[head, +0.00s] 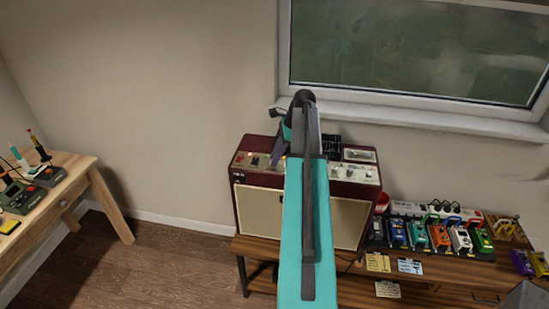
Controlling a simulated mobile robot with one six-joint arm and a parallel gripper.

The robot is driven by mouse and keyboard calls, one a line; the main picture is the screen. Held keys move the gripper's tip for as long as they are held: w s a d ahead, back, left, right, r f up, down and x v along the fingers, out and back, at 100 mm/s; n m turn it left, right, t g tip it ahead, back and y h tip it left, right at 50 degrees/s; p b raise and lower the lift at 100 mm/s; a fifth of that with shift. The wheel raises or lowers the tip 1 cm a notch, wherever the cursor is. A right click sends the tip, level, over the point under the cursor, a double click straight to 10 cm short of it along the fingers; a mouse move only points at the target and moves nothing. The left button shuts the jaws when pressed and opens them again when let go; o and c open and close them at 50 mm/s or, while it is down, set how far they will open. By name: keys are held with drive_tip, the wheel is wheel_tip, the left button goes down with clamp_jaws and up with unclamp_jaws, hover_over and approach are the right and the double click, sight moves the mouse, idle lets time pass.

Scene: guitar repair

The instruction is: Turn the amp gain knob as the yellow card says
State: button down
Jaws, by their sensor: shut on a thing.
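The dark red amp (239,207) with a cream grille stands on the wooden bench, its light control panel (357,172) along the top front. My gripper (275,161) is at the left half of this panel, pointing down, shut on a knob there. The knob itself is hidden by the gripper, and its setting cannot be read. My teal arm covers the middle of the panel. A yellow card (378,262) lies on the bench right of the amp; its writing is too small to read.
A pale blue card (410,266) and a cream card (388,289) are near the yellow one. Several coloured pedals (439,236) stand on a board at right. A wooden table (84,163) with soldering tools is at left. The window sill (400,116) is behind the amp.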

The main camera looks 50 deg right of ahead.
drive_tip(key=c, duration=1.9)
unclamp_jaws()
drive_tip(key=shift+s+a, duration=0.1)
drive_tip(key=shift+c, duration=0.2)
drive_tip(key=shift+r, duration=0.1)
drive_tip(key=shift+b+v, duration=0.35)
drive_tip(key=shift+v, duration=0.45)
drive_tip(key=b+v, duration=0.3)
drive_tip(key=v, duration=0.9)
